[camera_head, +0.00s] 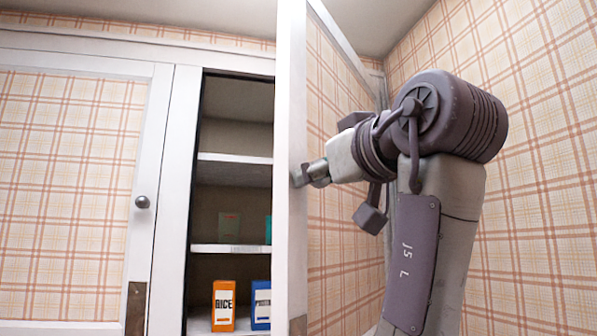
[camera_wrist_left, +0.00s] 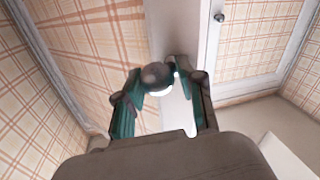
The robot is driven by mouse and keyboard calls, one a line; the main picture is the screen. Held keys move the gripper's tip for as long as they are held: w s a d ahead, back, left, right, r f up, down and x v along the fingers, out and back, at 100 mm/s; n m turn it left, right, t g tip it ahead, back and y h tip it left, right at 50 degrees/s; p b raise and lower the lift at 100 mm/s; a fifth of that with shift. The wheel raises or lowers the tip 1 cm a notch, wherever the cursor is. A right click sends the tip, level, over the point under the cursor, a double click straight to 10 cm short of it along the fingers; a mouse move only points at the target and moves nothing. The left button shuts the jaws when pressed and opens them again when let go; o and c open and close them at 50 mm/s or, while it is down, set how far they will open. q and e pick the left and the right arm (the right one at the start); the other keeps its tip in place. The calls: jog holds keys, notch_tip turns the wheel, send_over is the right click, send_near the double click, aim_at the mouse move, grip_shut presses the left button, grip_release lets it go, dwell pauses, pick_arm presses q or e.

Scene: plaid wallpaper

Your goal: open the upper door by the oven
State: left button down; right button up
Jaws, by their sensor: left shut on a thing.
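The upper door (camera_head: 291,90) is a white-framed panel with plaid inside. It stands swung open, seen nearly edge-on, to the right of the open cupboard (camera_head: 234,166). My left gripper (camera_head: 307,177) is at the door's white frame, on its right-hand face. In the left wrist view, the fingers of my left gripper (camera_wrist_left: 160,84) are closed around a round dark knob (camera_wrist_left: 157,74) on the door. The knob is hidden in the head view. My right gripper is in neither view.
The cupboard shelves hold an orange rice box (camera_head: 223,306), a blue box (camera_head: 261,304) and small green items. A neighbouring plaid door (camera_head: 70,190) with a grey knob (camera_head: 142,202) is shut on the left. A plaid wall (camera_head: 545,130) stands close on the right.

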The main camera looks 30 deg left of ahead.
pick_arm(q)
jog(key=shift+d+r, duration=0.25)
jog(key=shift+d, duration=0.4)
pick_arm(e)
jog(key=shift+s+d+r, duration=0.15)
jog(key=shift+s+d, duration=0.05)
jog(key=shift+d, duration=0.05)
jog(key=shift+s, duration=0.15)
pick_arm(q)
jog(key=c, duration=0.9)
grip_release()
jog(key=shift+w, duration=0.15)
jog(key=shift+o, duration=0.6)
jog(key=shift+w+d+f, duration=0.2)
jog(key=shift+w, duration=0.15)
jog(key=shift+s+a+r, duration=0.2)
jog(key=shift+s, duration=0.05)
notch_tip(320, 180, up, 10)
jog(key=shift+f, duration=0.2)
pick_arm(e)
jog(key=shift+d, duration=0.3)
